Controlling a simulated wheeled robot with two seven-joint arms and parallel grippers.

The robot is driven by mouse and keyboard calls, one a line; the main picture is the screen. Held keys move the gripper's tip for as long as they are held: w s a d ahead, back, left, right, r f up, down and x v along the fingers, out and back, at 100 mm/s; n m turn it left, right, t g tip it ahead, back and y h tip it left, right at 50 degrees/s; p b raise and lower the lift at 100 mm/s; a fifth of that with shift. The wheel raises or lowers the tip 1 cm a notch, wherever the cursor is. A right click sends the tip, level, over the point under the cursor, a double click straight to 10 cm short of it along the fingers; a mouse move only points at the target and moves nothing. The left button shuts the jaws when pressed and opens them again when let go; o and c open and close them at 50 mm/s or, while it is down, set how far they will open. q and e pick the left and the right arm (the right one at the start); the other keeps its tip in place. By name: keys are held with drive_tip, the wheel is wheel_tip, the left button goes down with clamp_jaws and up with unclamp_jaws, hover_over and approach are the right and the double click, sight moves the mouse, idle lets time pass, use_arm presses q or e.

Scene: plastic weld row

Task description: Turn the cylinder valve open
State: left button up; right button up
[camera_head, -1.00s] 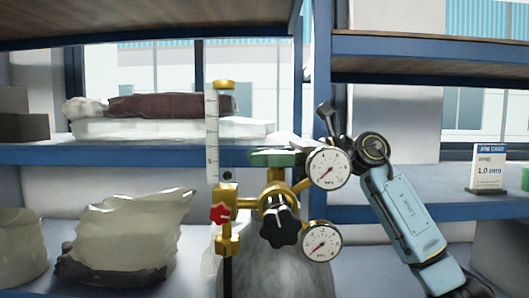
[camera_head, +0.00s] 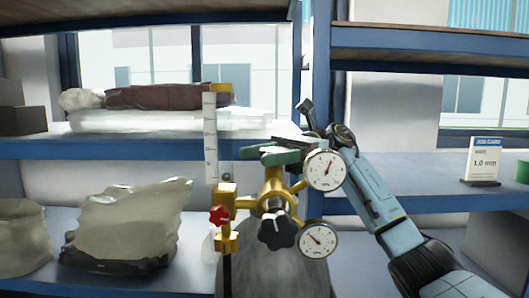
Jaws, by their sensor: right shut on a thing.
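The grey gas cylinder (camera_head: 262,272) stands at the lower middle with a brass valve and regulator body (camera_head: 272,187) on top. The green valve handwheel (camera_head: 279,158) sits at the top of the brass. My right gripper (camera_head: 290,145) reaches in from the right and is shut on the green handwheel; its fingertips are partly hidden. The upper gauge (camera_head: 325,170) shows its needle pointing up and slightly right. The lower gauge (camera_head: 317,239) shows its needle pointing up-left. A black star knob (camera_head: 277,230) faces me below the valve. My left gripper is not in view.
A red knob (camera_head: 218,215) and a clear flow tube (camera_head: 210,140) stand left of the valve. Blue shelves hold clear bags (camera_head: 130,225) and a wrapped brown roll (camera_head: 165,95). A job card (camera_head: 484,160) stands on the right shelf.

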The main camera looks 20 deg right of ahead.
drive_tip(key=o, duration=1)
drive_tip(key=shift+c, duration=0.2)
drive_tip(key=w+d+b, duration=0.1)
drive_tip(key=d, duration=0.6)
drive_tip(key=shift+w+d, duration=0.2)
